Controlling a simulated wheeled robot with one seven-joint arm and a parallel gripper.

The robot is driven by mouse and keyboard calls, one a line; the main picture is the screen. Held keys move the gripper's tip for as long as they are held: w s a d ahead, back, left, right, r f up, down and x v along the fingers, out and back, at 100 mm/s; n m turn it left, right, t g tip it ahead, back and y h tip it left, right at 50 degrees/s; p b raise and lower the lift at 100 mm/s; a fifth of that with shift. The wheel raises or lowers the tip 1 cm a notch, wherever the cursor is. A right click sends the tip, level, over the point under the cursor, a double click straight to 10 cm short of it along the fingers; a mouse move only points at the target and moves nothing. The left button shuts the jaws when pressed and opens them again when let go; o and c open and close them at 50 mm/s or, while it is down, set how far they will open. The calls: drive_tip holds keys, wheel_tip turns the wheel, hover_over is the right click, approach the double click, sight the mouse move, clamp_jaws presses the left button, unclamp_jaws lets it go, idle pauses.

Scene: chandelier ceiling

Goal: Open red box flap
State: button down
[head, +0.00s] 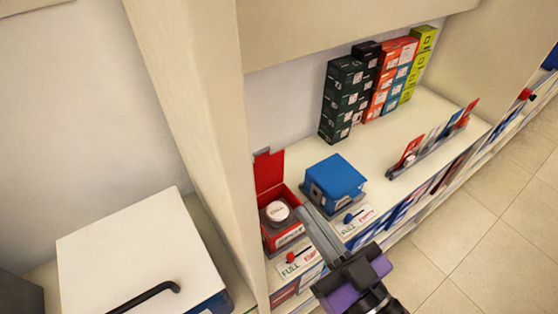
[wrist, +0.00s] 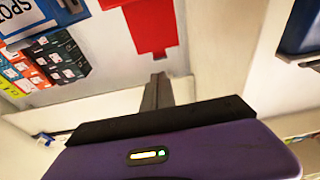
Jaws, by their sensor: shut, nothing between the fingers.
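The red box (head: 287,240) stands at the left end of the shelf, with its red flap (head: 268,170) raised upright at the back. The inside shows, with a white round-topped item (head: 277,211) in it. In the wrist view the red flap (wrist: 150,25) hangs at the top, beyond the fingertips. My gripper (head: 302,210) is shut and empty, its fingertips by the right side of the red box. In the wrist view the closed fingers (wrist: 158,80) point toward the flap; I cannot tell whether they touch the box.
A blue box (head: 335,183) stands close on the right of the red box and my fingers. Stacked small boxes (head: 345,95) line the back wall. A row of upright cards (head: 435,137) is farther right. A vertical panel (head: 195,120) borders the shelf on the left.

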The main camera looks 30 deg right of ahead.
drive_tip(key=p, duration=0.4)
approach(263, 154)
drive_tip(key=x, duration=0.5)
drive_tip(key=shift+w+a+r, duration=0.1)
drive_tip(key=shift+w+r, duration=0.05)
drive_tip(key=shift+r, duration=0.25)
drive_tip(key=shift+w, duration=0.65)
drive_tip(key=w+g+p, duration=0.1)
drive_tip(key=p, duration=0.4)
drive_tip(key=w+r+g+p, duration=0.1)
drive_tip(key=p, duration=0.4)
drive_tip(key=shift+w+p, duration=0.15)
drive_tip(key=shift+p, duration=0.2)
drive_tip(key=shift+w+p, duration=0.4)
drive_tip(key=shift+p, duration=0.25)
drive_tip(key=shift+w+f, duration=0.25)
drive_tip(key=shift+w, duration=0.15)
